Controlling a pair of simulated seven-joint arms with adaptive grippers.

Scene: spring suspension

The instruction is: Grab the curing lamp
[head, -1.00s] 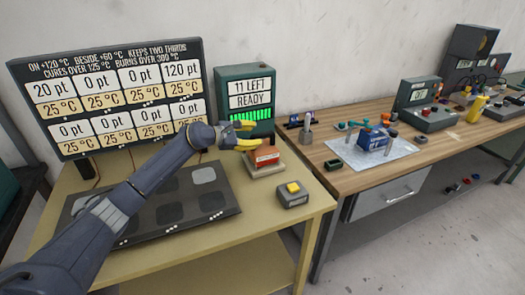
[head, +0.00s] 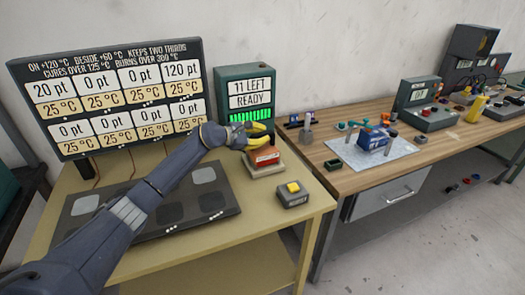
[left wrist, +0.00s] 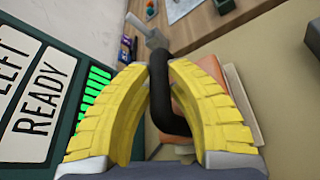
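The curing lamp is a red-orange block with a pale label (head: 266,157) in the head view, sitting on a pale stand (head: 268,170) beside the green display box. In the left wrist view its orange body (left wrist: 173,123) lies behind my fingers, and its black curved handle (left wrist: 160,88) runs between them. My left gripper (head: 262,136) is at the handle, above the block; its yellow fingertips (left wrist: 161,66) close in on the handle from both sides and look to be touching it. My fingers hide part of the handle and body. My right gripper is not in view.
The green box (head: 245,88) reading "11 LEFT READY" stands close behind my gripper. A dark mat of pads (head: 150,215) and a grey box with a yellow button (head: 293,193) are on the yellow table. A wooden bench (head: 365,182) with several tools stands right.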

